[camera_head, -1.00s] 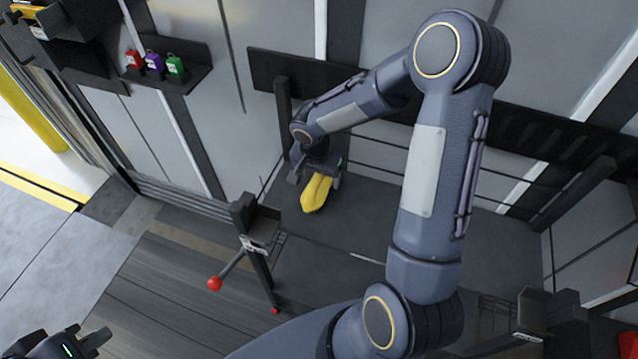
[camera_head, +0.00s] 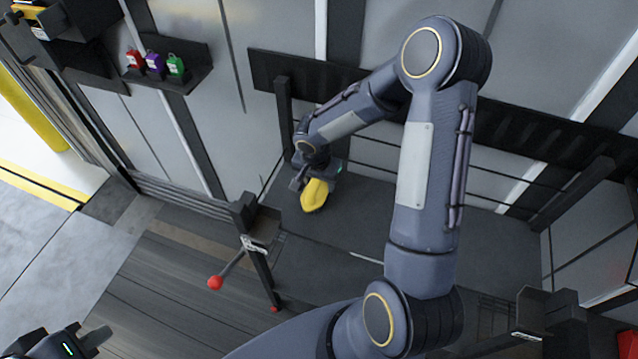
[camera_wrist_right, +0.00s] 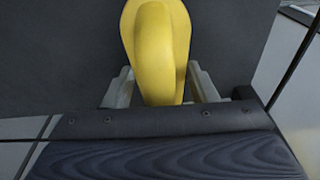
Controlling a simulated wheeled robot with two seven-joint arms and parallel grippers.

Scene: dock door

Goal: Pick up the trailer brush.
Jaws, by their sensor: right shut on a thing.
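The yellow trailer brush (camera_head: 316,194) is in my right gripper (camera_head: 315,180), near the back wall in the head view. In the right wrist view the yellow body (camera_wrist_right: 157,50) stands between the two gripper fingers (camera_wrist_right: 162,88), which are shut on it. Whether the brush touches the dark surface below is hard to tell. My left gripper (camera_head: 88,345) shows only partly at the bottom left corner of the head view, away from the brush; its fingers are partly cut off by the frame.
Dark horizontal rails (camera_head: 410,176) run along the back wall. The wooden-looking floor (camera_head: 170,300) in front is clear.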

